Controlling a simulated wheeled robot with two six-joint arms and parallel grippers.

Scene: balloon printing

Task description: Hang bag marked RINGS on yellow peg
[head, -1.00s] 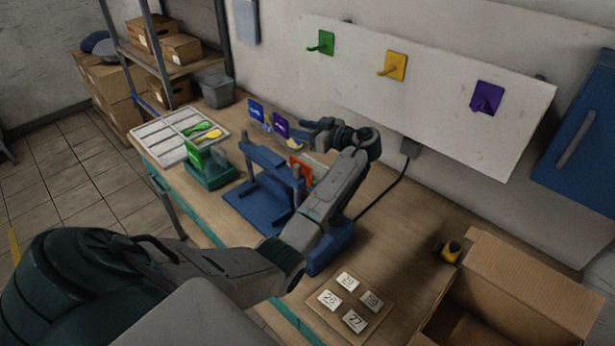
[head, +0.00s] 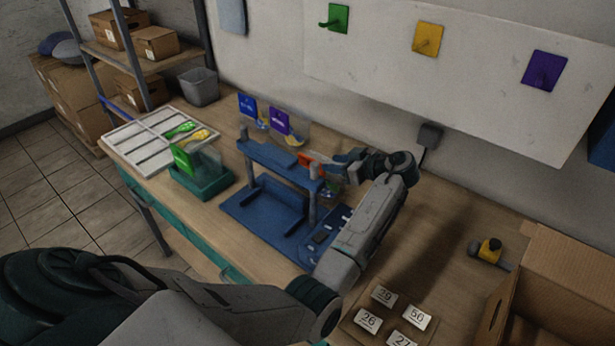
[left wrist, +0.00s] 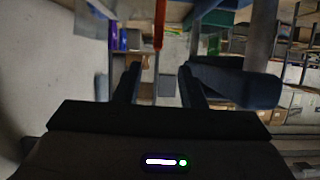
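The yellow peg (head: 428,38) is on the white wall board, between a green peg (head: 335,17) and a purple peg (head: 543,70). A clear bag with an orange-red header (head: 311,160) is by the blue stand (head: 280,160), and its header shows edge-on in the left wrist view (left wrist: 159,22). My left gripper (head: 336,164) is beside this bag, with its fingers apart (left wrist: 158,75) and the header edge in line with the gap. Bags with a blue header (head: 247,106), a purple header (head: 279,120) and a green header (head: 184,161) stand nearby. I cannot read RINGS on any header. My right gripper is out of view.
A teal holder (head: 205,184) supports the green-header bag. A white divided tray (head: 140,146) is at the left. Number cards (head: 383,296), a yellow-and-black tool (head: 489,250) and an open cardboard box (head: 570,265) are at the right. The bench behind my left forearm is clear.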

